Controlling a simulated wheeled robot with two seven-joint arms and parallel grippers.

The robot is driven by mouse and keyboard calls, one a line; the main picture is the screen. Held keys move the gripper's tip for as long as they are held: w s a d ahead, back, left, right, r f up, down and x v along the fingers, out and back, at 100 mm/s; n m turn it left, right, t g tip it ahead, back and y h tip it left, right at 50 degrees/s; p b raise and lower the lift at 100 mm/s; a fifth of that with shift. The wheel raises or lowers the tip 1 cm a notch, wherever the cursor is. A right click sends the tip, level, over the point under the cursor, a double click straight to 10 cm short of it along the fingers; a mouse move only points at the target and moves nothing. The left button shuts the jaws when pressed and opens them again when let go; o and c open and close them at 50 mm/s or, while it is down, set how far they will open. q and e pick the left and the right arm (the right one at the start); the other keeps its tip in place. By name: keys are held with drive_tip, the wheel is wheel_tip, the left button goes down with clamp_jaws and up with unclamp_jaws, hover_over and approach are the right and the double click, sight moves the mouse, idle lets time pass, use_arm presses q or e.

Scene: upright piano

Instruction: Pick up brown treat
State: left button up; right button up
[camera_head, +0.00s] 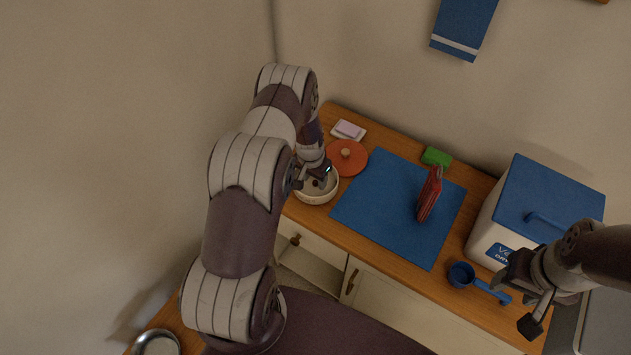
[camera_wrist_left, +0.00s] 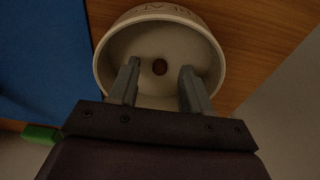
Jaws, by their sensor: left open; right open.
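The brown treat (camera_wrist_left: 159,67) is a small round dark-brown piece inside the white bowl (camera_wrist_left: 212,55), in the left wrist view. The bowl (camera_head: 318,199) also shows in the head view, on the wooden counter left of the blue mat. My left gripper (camera_wrist_left: 160,77) is open, its two fingers reaching into the bowl on either side of the treat in the picture. In the head view my left gripper (camera_head: 313,180) is over the bowl and partly hides its inside. My right gripper (camera_head: 521,297) is open and empty at the lower right, near the blue scoop.
An orange lid (camera_head: 352,165) lies right behind the bowl. The blue mat (camera_head: 380,205) holds a red packet (camera_head: 429,195). A green block (camera_head: 437,156), a pink-topped sponge (camera_head: 348,130), a blue scoop (camera_head: 462,275) and a blue-lidded white bin (camera_head: 535,210) are nearby.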

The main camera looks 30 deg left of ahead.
use_arm(q)
drive_tip(key=shift+w+f, duration=0.15)
drive_tip(key=shift+f, duration=0.3)
clamp_jaws()
drive_tip(key=shift+r, duration=0.1)
